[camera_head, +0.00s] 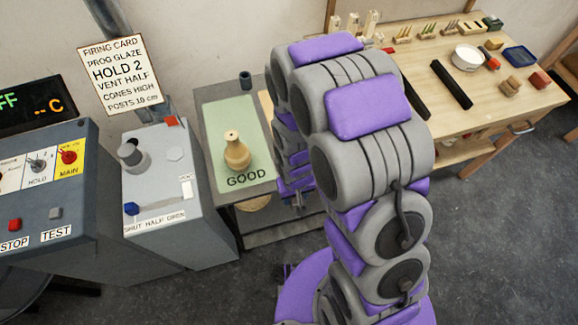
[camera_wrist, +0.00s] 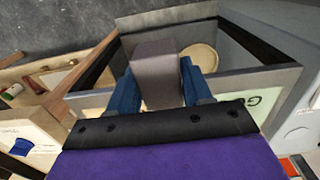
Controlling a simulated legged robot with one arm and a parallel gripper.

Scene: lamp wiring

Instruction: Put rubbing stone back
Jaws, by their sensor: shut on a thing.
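The rubbing stone, seen as a grey-brown block (camera_wrist: 155,62), is in the wrist view. My gripper (camera_wrist: 158,88) is shut on it, with one blue finger on each side. The block sticks out beyond the fingertips, in front of the grey-framed stand that holds the GOOD mat. I cannot tell whether the block touches anything below. In the head view my own arm covers the middle, and neither the gripper nor the block can be made out.
The stand's green GOOD mat (camera_head: 238,142) bears a tan vase (camera_head: 237,152). A round tan disc (camera_wrist: 198,58) lies low within the stand. A wooden workbench (camera_head: 470,110) with tools, blocks and a white bowl (camera_head: 467,57) is at right. Grey control cabinets (camera_head: 160,190) stand at left.

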